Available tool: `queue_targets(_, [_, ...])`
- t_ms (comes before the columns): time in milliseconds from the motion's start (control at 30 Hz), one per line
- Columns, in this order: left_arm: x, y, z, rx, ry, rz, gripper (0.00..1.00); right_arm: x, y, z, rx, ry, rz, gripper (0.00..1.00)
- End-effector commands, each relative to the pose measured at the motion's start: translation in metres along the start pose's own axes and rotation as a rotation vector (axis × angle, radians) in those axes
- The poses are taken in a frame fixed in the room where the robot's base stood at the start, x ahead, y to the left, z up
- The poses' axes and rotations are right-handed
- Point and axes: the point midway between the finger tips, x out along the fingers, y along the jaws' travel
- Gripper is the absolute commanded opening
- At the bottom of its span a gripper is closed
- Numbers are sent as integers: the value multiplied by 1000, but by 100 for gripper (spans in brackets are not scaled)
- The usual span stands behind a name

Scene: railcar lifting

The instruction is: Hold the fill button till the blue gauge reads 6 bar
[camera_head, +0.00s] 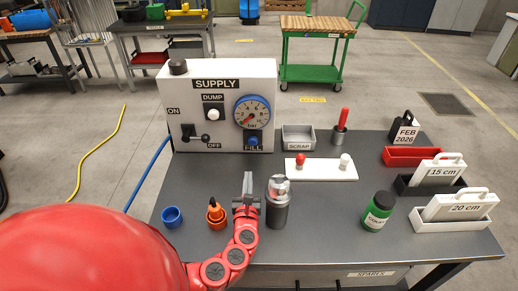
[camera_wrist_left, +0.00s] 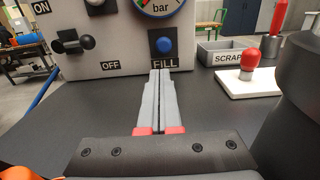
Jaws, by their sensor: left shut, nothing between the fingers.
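The white supply panel (camera_head: 217,78) stands at the back left of the table. Its blue-rimmed gauge (camera_head: 252,112) is on the right side; I cannot read the needle's value surely. The blue fill button (camera_head: 253,141) sits below the gauge, just above the FILL label; it also shows in the left wrist view (camera_wrist_left: 163,45). My left gripper (camera_head: 248,178) is shut and empty, in front of the panel and below the button, apart from it. In the left wrist view its fingertips (camera_wrist_left: 160,73) point toward the FILL label. My right gripper is not in view.
A dark cylinder with a clear top (camera_head: 277,205) stands just right of my left gripper. An orange bottle (camera_head: 215,212) and blue cup (camera_head: 172,216) stand left of it. The scrap tray (camera_head: 298,138) and white board (camera_head: 321,170) are right of the panel. A black-handled lever (camera_head: 195,137) is on the panel.

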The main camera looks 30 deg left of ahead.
Motion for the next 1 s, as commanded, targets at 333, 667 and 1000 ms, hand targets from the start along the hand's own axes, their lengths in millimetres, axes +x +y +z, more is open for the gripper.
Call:
queue_targets(333, [4,0,2,-3,0,0,0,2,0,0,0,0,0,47])
queue_targets(667, [50,0,3,-6,1,3,0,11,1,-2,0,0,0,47])
queue_targets(1000, [107,-1,2,-7,2,0,0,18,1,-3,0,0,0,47])
